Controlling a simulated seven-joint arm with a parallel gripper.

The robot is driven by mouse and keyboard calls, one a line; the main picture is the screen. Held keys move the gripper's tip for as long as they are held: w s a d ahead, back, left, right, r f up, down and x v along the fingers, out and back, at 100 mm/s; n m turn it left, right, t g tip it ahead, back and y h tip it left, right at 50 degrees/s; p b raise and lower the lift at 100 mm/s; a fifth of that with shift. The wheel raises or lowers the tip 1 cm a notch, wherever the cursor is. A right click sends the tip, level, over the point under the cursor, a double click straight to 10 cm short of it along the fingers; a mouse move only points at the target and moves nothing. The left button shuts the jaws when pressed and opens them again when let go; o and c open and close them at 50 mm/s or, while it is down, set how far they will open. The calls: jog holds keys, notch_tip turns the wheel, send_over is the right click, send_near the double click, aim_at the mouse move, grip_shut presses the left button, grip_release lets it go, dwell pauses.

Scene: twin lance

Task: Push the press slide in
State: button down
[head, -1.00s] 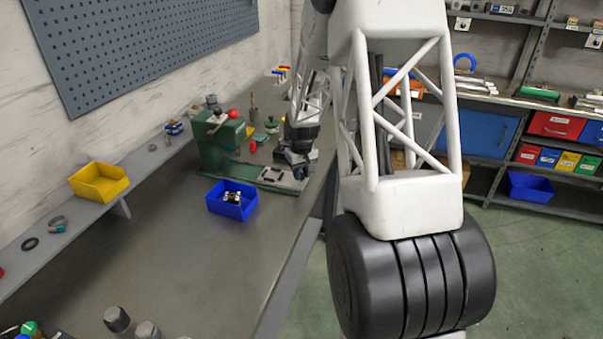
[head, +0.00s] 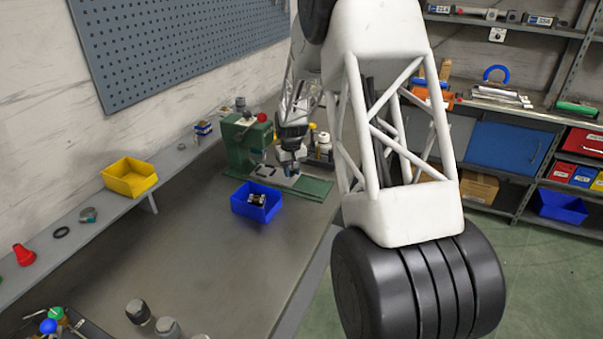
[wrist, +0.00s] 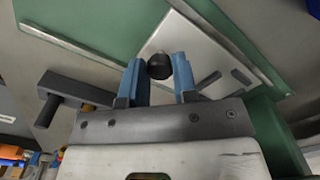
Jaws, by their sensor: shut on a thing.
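The green press (head: 245,140) stands on the bench, with a red knob on its lever. Its green base (head: 312,186) runs to the right. The press slide, a light grey plate (head: 267,171), lies on this base close to the press body; it also shows in the wrist view (wrist: 205,50). My gripper (head: 290,172) is over the base at the slide's right end. In the wrist view my gripper's blue fingers (wrist: 159,78) are shut on a dark round knob (wrist: 159,66) at the slide's edge. The knob is hidden in the head view.
A blue bin (head: 249,212) with a small metal part stands in front of the press. A yellow bin (head: 128,187) sits on the left ledge. Bottles (head: 323,147) stand behind my gripper. The bench between the blue bin and the front grey cylinders is clear.

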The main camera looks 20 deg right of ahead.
jog(key=shift+w+a+r, duration=0.1)
jog(key=shift+w+a, duration=0.1)
jog(key=c, duration=1.2)
grip_release()
jog(key=o, duration=0.3)
jog(key=shift+r, duration=3.85)
jog(key=shift+s+r, duration=0.1)
jog(key=shift+s, duration=0.05)
